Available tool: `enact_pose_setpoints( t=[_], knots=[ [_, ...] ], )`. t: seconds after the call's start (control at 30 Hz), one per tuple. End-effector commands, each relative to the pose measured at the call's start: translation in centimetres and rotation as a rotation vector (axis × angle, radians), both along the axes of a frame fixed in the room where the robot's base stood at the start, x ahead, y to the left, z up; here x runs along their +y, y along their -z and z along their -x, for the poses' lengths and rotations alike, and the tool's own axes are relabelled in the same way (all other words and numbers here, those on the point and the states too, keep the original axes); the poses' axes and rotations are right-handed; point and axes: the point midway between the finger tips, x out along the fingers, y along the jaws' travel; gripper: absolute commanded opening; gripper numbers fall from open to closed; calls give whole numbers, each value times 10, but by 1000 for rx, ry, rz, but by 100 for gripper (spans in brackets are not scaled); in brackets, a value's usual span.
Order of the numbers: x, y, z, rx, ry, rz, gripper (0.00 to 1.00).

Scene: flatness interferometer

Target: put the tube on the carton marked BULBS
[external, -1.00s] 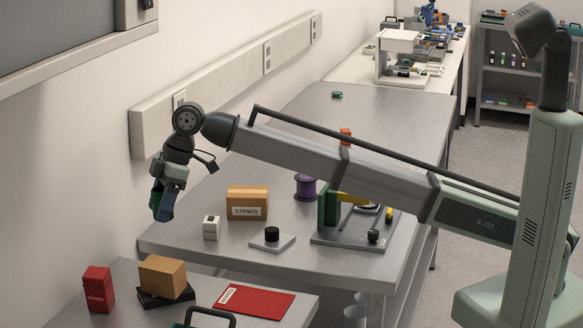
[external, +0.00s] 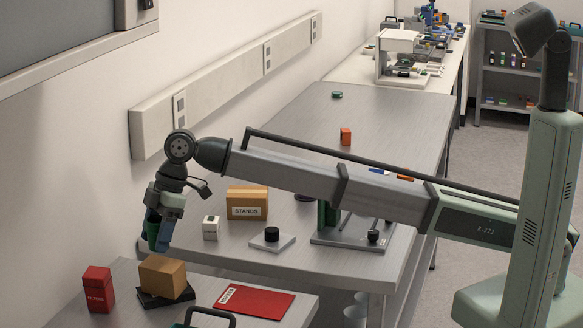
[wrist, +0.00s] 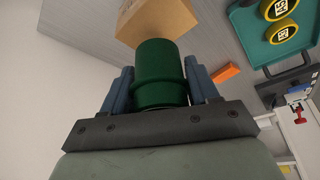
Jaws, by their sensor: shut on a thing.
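My gripper (external: 159,232) is shut on a green tube (wrist: 160,78), with a blue finger on each side of it in the wrist view. The tube (external: 154,236) hangs roughly upright in the external view, its lower end close to the top of a brown carton (external: 163,277) on the near table. Whether they touch or are apart I cannot tell. This carton shows no readable label; a carton also shows beyond the tube in the wrist view (wrist: 155,18). Another brown carton (external: 247,199), marked STANDS, stands on the farther table. The word BULBS is not readable anywhere.
The unlabelled carton rests on a black slab (external: 152,302). A red box (external: 98,289) stands left of it and a flat red folder (external: 254,301) lies right of it. A white block (external: 211,228) and a black knob on a plate (external: 271,236) are on the farther table.

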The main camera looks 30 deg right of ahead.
Motion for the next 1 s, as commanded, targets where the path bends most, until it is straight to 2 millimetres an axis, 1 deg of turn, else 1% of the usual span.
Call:
enact_pose_setpoints(
  t=[0.13, 0.3, 0.37, 0.77, 0.8, 1.0],
  knots=[
    [-1, 11, 0, 1, 0, 1, 26],
    [-1, 32, 0, 0, 0, 1, 26],
    [0, 37, 0, 0, 0, 0, 26],
    [0, 41, 0, 0, 0, 0, 26],
    [0, 41, 0, 0, 0, 0, 62],
    [0, 40, 0, 0, 0, 0, 81]
  ],
)
